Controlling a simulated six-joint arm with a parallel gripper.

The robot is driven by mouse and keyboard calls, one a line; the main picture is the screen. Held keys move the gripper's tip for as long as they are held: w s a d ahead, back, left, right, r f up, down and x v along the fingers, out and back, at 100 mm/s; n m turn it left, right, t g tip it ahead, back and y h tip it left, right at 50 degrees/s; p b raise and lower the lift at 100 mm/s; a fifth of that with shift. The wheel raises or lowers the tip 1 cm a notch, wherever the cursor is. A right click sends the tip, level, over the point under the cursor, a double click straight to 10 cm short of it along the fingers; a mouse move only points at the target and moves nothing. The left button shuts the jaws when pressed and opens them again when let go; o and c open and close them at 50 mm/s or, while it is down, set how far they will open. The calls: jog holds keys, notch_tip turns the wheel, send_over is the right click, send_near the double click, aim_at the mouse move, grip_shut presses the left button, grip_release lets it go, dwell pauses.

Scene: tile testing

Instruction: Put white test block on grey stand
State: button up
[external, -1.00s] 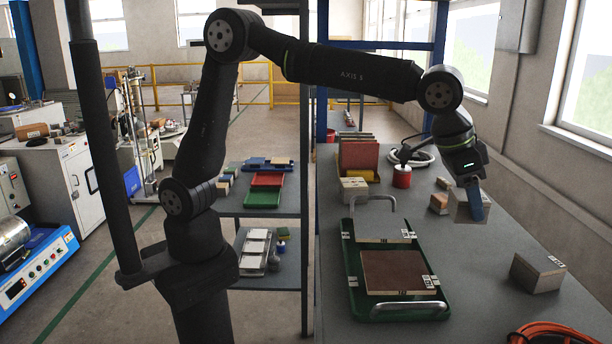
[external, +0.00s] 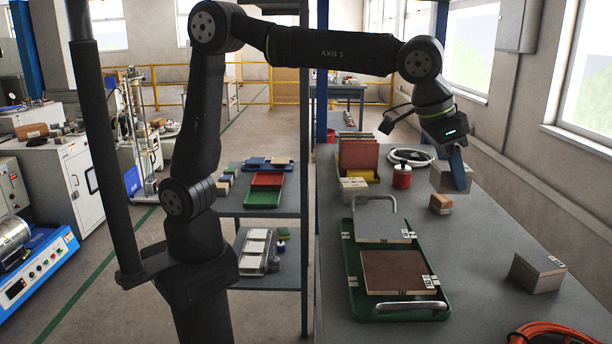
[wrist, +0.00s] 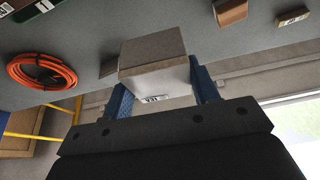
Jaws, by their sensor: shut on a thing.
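My gripper (external: 455,172) is shut on a pale block (external: 440,179) and holds it above the right-hand bench. In the wrist view the block (wrist: 155,58) sits between the two blue fingers (wrist: 162,90), with a greyish-brown upper face and a whiter face with a printed label. A grey block with a label (external: 535,273) stands on the bench to the right, apart from the held one. I cannot tell for sure which thing is the grey stand.
A green tray (external: 357,291) with metal handles holds a grey tile (external: 382,220) and a brown tile (external: 395,272). A small brown block (external: 440,203) lies below the gripper in the picture. A red canister (external: 402,177) and an orange cable (external: 560,335) are on the bench.

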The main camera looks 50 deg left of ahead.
jog(key=w+a+r+n+y, duration=0.1)
jog(key=w+a+n, duration=0.2)
jog(key=w+a, duration=1.85)
jog(key=w+a+n+t, duration=0.1)
jog(key=w+a+n, duration=0.15)
jog(key=a, duration=1.15)
jog(key=n+g+y, duration=0.2)
jog(key=n+y, duration=0.5)
jog(key=n, duration=1.1)
send_over(216, 204)
jog(key=shift+m, duration=0.25)
notch_tip(216, 204, down, 38)
jog(key=shift+f, duration=2.05)
